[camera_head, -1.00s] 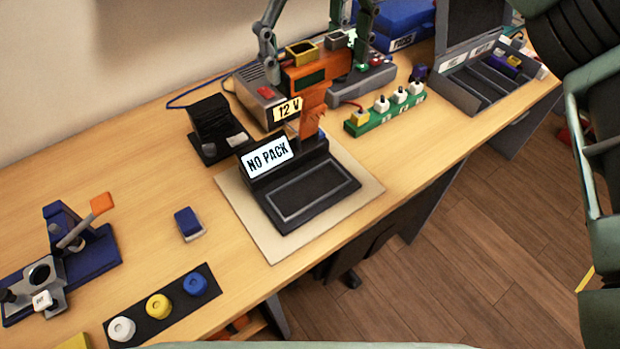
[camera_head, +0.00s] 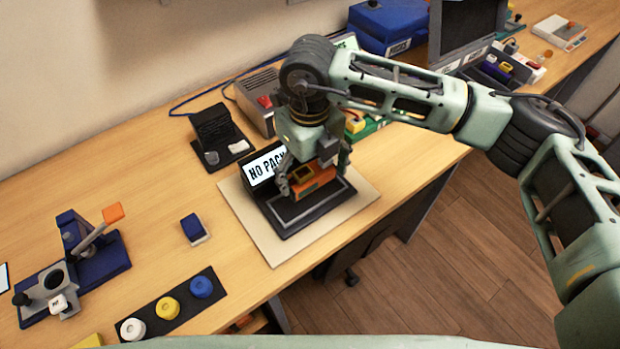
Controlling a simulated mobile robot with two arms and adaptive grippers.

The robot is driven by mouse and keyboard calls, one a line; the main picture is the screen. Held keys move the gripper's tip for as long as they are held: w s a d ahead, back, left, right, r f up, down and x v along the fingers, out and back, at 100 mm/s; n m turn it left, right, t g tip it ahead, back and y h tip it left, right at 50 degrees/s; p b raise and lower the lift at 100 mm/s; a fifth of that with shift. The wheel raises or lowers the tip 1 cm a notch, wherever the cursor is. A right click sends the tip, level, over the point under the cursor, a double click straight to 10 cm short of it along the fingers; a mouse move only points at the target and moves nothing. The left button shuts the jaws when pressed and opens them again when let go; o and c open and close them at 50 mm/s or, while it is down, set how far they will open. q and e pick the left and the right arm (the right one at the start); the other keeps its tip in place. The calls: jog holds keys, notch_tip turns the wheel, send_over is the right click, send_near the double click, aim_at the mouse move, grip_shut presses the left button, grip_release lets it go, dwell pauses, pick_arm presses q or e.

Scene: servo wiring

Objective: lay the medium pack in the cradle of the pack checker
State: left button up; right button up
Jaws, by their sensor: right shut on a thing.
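The pack checker (camera_head: 308,217) is a black device on a beige mat, with a screen (camera_head: 266,166) that reads "NO PACK". Its flat cradle lies in front of the screen. The orange pack (camera_head: 318,183) is in my right gripper (camera_head: 314,178), over the back part of the cradle. I cannot tell whether the pack touches the cradle. My right gripper points down and is shut on the pack, partly hiding the pack and the screen's right end. My left gripper is not in view.
A black stand (camera_head: 219,137) is left of the checker. A blue block (camera_head: 195,229) and a black strip with white, yellow and blue knobs (camera_head: 167,306) lie on the table (camera_head: 130,190). A blue lever press (camera_head: 95,250) is far left. A grey power supply (camera_head: 258,100) stands behind.

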aim_at(310, 185)
notch_tip(310, 185, down, 4)
jog(key=shift+f+p, duration=0.15)
jog(key=shift+p, duration=0.4)
jog(key=shift+f, duration=0.1)
jog(key=shift+f, duration=0.15)
jog(key=o, duration=1.5)
